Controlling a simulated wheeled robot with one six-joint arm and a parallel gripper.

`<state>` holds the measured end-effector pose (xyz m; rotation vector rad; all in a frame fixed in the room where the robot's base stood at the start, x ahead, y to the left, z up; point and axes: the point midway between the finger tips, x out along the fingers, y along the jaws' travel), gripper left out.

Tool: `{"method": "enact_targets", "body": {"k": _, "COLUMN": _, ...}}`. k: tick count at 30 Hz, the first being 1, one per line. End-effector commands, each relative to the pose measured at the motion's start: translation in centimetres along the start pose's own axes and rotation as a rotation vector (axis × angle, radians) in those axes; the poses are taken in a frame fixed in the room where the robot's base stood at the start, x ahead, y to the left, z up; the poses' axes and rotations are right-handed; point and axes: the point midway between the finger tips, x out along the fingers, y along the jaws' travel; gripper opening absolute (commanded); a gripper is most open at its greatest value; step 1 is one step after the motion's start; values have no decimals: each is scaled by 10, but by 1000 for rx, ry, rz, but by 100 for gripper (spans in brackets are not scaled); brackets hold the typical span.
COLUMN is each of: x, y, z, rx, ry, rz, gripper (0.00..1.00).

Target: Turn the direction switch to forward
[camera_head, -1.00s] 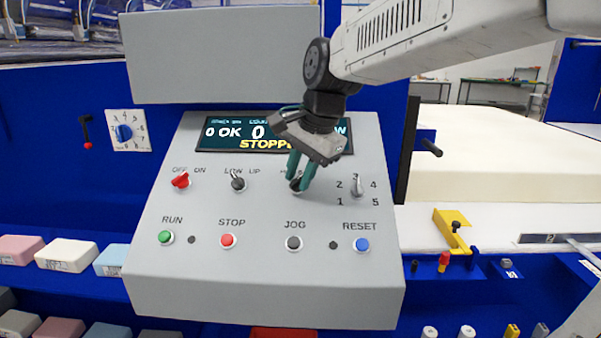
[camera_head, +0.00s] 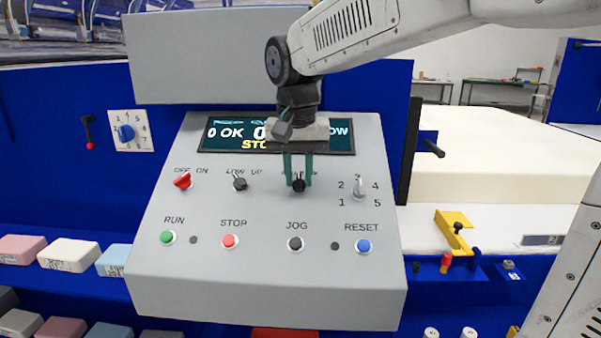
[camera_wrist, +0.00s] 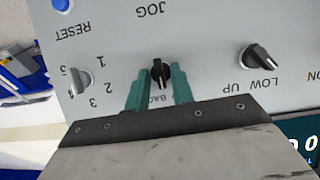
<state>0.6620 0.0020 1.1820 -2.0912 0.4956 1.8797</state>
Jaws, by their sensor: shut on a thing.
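The direction switch is a black knob (camera_head: 298,185) in the upper row of the grey control panel (camera_head: 265,280), between the LOW/UP knob and the numbered selector. Its label is mostly hidden by my gripper in the head view; the wrist view shows the letters "BAC" by the knob (camera_wrist: 160,72). My gripper (camera_head: 298,180) comes down from above with its green fingers on both sides of the knob, shut on it. In the wrist view the fingers (camera_wrist: 160,82) flank the knob, whose pointer lies roughly along the fingers.
The red OFF/ON knob (camera_head: 183,181), LOW/UP knob (camera_head: 239,183) and numbered selector (camera_head: 359,188) share the row. Below are the RUN (camera_head: 167,237), STOP (camera_head: 230,241), JOG (camera_head: 295,243) and RESET (camera_head: 363,245) buttons. The display (camera_head: 225,133) is partly covered by my gripper.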

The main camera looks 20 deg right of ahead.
Motion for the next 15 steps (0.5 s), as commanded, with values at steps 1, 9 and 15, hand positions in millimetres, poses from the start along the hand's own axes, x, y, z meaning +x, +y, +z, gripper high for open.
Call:
{"method": "enact_targets", "body": {"k": 1, "x": 0, "y": -1, "z": 0, "rx": -42, "ry": -1, "rz": 20, "gripper": 1}}
{"method": "enact_targets", "body": {"k": 9, "x": 1, "y": -3, "z": 1, "rx": -271, "ry": -1, "rz": 128, "gripper": 1}}
{"method": "enact_targets", "body": {"k": 15, "x": 1, "y": -5, "z": 1, "rx": -416, "ry": -1, "rz": 195, "gripper": 1}}
